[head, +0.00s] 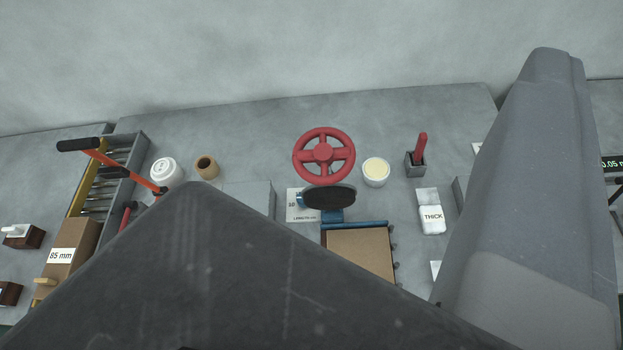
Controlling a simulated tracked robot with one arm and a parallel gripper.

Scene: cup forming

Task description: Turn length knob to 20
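A small white plate (303,215) lettered LENGTH lies on the grey bench in the middle of the head view, with small scale numbers on it. A dark oval knob-like part (330,197) with blue at its left end and below it covers the plate's right side. I cannot read what value it is set to. A large dark part of mine fills the lower middle, and a grey part of mine rises at the right. Their gripping ends cannot be made out, and neither visibly touches the knob. I cannot tell whether my gripper is open or shut.
A red handwheel (323,155) stands just behind the knob. A cream-topped cup (376,172), a red lever (420,149) and a THICK plate (432,218) are to the right. A brown-topped block (361,252) is in front. A rack (110,175) of rods stands left.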

